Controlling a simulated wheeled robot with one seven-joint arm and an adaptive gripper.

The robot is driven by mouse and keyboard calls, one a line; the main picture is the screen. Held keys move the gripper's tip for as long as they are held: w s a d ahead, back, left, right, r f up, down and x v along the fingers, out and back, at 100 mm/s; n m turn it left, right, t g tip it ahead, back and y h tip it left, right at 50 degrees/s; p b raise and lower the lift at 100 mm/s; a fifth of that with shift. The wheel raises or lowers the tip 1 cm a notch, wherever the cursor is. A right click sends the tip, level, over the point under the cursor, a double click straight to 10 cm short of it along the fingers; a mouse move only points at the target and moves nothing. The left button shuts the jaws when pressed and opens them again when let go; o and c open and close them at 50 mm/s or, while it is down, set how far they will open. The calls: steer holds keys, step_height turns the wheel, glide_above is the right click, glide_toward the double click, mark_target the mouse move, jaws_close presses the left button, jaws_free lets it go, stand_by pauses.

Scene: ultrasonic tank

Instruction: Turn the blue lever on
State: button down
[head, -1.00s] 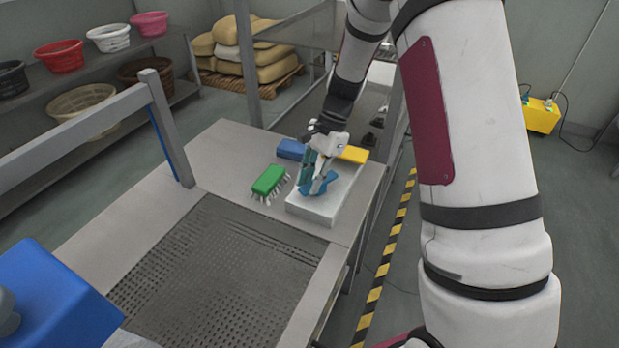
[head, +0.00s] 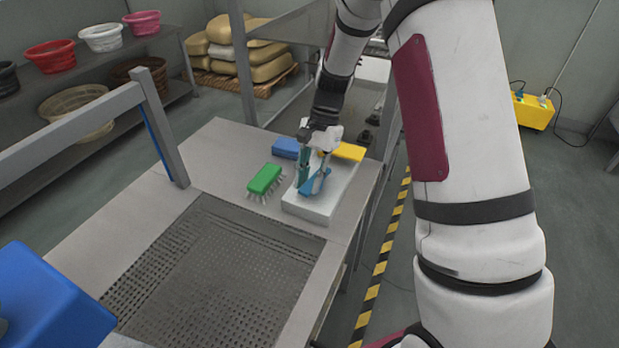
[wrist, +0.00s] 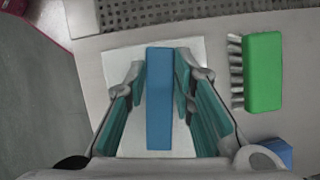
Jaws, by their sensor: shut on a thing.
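The blue lever (head: 317,183) is on top of a white box (head: 309,212) on the steel table. In the wrist view the lever (wrist: 159,100) is a long blue bar, upright in the picture, over the white top (wrist: 120,65). My gripper (head: 312,182) is down at the lever. In the wrist view its teal-padded fingers (wrist: 160,80) lie on both sides of the bar, close against it. The fingers hide part of the lever in the head view, and its pivot cannot be made out.
A green brush (head: 264,179) lies left of the box. A blue block (head: 286,148) and a yellow block (head: 349,151) are behind my gripper. A perforated panel (head: 210,265) fills the front of the table. A grey rail (head: 90,120) stands at left.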

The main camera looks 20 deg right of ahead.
steer(key=c, duration=1.4)
jaws_free()
steer(key=shift+o, duration=0.2)
steer(key=v, duration=1.2)
